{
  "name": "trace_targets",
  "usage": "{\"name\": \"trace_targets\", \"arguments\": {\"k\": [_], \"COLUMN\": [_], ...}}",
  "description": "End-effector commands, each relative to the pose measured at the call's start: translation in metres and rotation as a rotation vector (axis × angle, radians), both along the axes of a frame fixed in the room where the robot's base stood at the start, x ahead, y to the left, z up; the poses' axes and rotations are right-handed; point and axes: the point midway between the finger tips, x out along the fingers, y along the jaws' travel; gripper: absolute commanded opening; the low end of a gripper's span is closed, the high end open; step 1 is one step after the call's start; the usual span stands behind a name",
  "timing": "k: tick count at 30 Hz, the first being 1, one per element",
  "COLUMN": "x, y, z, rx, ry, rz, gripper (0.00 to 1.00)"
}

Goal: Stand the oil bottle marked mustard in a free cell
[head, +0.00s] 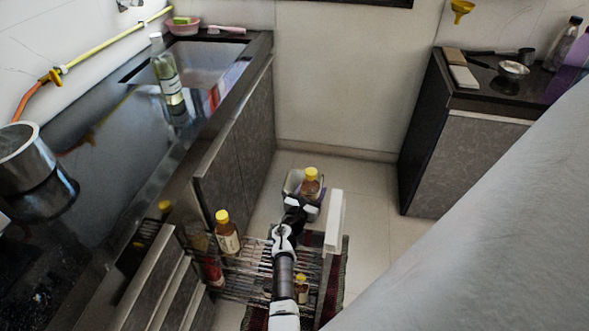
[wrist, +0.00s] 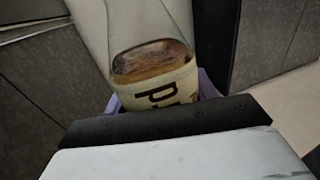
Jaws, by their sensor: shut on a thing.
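My gripper (head: 303,204) is shut on a yellow-capped oil bottle (head: 311,184) above the far end of the wire pull-out rack (head: 255,262). In the wrist view the bottle (wrist: 155,68) shows clear glass, amber oil and a cream label. Only a few letters show, so I cannot read its name. The rack holds a yellow-capped bottle (head: 228,234) at left, a red bottle (head: 213,270) nearer, and a yellow-capped bottle (head: 301,284) at the near right. My arm hides part of the rack, and I cannot tell its free cells.
The rack's white front panel (head: 334,222) stands close right of my gripper. A dark counter (head: 110,130) with a sink is at left; a cabinet (head: 465,160) is at right. Floor between is clear.

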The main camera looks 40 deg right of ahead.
Motion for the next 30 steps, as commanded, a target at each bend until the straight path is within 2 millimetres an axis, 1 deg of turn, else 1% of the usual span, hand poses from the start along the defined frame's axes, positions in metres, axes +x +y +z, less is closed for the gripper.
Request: {"name": "trace_targets", "arguments": {"k": [3,8,30], "x": [-0.003,-0.008,-0.045], "y": [-0.004,0.0,0.043], "z": [-0.001,-0.001,-0.001], "rx": [-0.004,-0.002,-0.002], "ry": [-0.001,-0.001,0.0], "rz": [-0.006,-0.007,-0.007], "gripper": [0.17,0.17,0.17]}}
